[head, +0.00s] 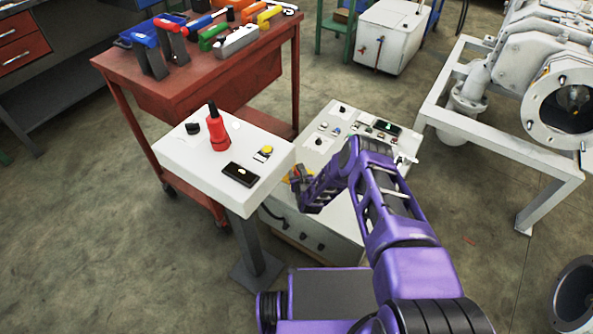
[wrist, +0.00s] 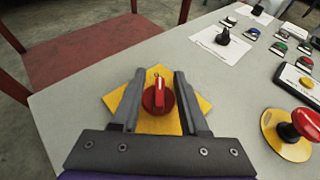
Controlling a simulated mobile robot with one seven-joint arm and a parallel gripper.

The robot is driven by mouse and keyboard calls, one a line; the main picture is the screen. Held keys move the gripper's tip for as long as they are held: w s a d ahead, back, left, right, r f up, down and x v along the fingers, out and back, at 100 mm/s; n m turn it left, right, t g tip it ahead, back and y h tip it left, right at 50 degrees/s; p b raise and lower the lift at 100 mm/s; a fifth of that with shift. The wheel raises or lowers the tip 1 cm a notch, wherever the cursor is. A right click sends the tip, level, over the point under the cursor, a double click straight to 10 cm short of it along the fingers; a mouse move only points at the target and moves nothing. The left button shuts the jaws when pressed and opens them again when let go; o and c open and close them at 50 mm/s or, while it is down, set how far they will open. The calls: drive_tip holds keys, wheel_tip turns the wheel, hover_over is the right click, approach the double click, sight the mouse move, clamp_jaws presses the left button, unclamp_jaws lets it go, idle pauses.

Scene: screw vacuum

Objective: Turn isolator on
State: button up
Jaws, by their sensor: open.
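The isolator is a red rotary knob (wrist: 158,98) on a yellow diamond-shaped plate (wrist: 191,109), set in the grey top of the control cabinet. Its raised handle points straight away from me in the wrist view. My gripper (wrist: 159,74) is open, with one finger on each side of the knob. I see a gap between the knob and each finger; whether the fingertips touch the plate I cannot tell. In the head view my gripper (head: 300,175) is at the cabinet's left edge, and my arm hides most of the knob.
A red mushroom button (wrist: 304,126) on a yellow disc is to the right of my gripper. Black knobs and several small buttons are farther back on the cabinet top (wrist: 120,66).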

clamp_jaws()
drive_tip(key=shift+m+h, duration=0.3)
drive_tip(key=shift+h, duration=0.1)
drive_tip(key=m+h, duration=0.3)
drive_tip(key=shift+s+d+f+m+h, duration=0.1)
drive_tip(key=shift+m+h, duration=0.2)
drive_tip(key=shift+h, duration=0.1)
drive_tip(key=shift+d+m+g+h, duration=0.1)
drive_tip(key=shift+m+g+h, duration=0.6)
drive_tip(key=shift+m+h, duration=1.05)
drive_tip(key=shift+h, duration=0.25)
